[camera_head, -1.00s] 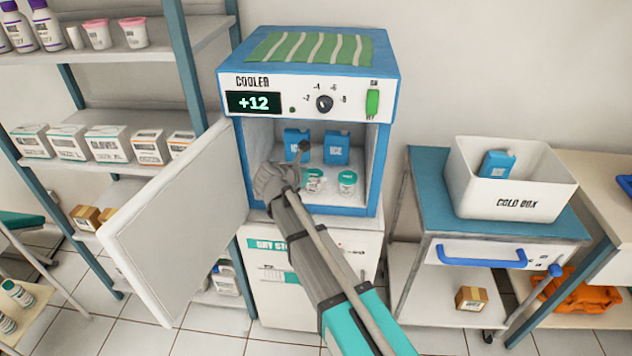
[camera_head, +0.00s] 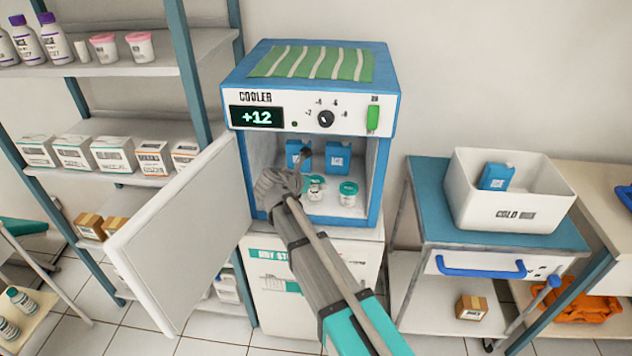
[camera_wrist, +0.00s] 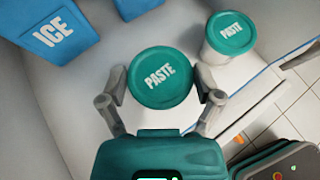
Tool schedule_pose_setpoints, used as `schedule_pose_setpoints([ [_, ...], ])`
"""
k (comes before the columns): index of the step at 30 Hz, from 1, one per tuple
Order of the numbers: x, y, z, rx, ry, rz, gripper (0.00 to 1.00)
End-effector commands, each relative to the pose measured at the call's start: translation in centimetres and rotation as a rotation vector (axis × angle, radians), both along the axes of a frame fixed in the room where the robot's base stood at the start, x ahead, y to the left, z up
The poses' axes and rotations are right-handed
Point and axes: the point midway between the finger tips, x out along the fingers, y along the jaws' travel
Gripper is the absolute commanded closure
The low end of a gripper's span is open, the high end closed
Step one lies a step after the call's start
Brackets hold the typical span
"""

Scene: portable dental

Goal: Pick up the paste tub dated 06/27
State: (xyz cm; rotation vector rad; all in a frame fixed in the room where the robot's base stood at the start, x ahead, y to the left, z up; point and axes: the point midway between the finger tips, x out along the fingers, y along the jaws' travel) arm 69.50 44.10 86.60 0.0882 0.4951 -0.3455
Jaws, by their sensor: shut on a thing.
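Two white paste tubs with teal lids are in the open cooler (camera_head: 384,88). My gripper (camera_wrist: 161,84) is shut on the left tub (camera_wrist: 160,76), with one finger on each side just below its lid. This held tub also shows in the head view (camera_head: 316,190), partly behind my gripper. I cannot tell whether it is clear of the cooler floor. The other tub (camera_wrist: 230,36) stands upright to the right, apart from my gripper; it also shows in the head view (camera_head: 348,194). The lids read PASTE; no date is legible on either tub.
The cooler door (camera_head: 185,235) is open to the left. A white cold box (camera_head: 510,212) with a blue pack sits on the blue-topped cart (camera_head: 425,200) at right.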

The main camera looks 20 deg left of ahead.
Motion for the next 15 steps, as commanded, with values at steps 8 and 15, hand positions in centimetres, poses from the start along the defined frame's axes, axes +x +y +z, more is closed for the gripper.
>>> schedule_pose_setpoints([
  [8, 0.0, 0.0, 3.4, 0.0, 0.0, 0.0, 0.66],
  [15, 0.0, 0.0, 5.6, 0.0, 0.0, 0.0, 0.66],
])
